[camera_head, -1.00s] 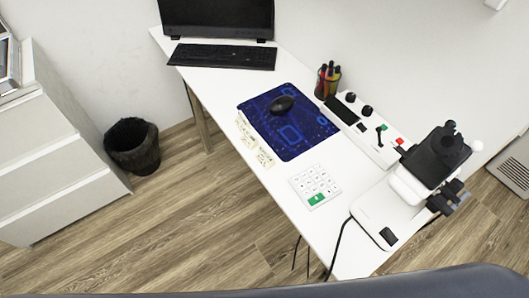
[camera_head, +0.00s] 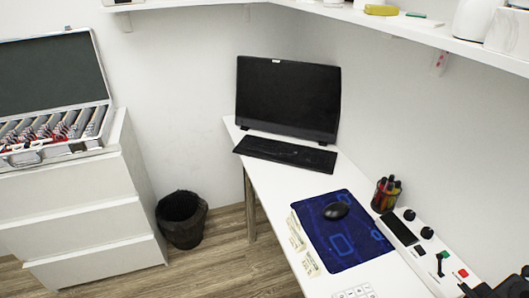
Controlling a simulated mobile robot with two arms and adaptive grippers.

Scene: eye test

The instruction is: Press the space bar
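The black keyboard (camera_head: 286,153) lies at the far end of the white desk (camera_head: 264,176), in front of a dark monitor (camera_head: 288,97). Its single keys, the space bar among them, are too small and dark to tell apart.
A blue mouse pad (camera_head: 345,242) with a black mouse (camera_head: 336,210) lies nearer on the desk. A pen holder (camera_head: 385,195) and a white control panel (camera_head: 428,250) stand along the wall side. A black bin (camera_head: 182,219) stands between the desk and a white drawer cabinet (camera_head: 84,219).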

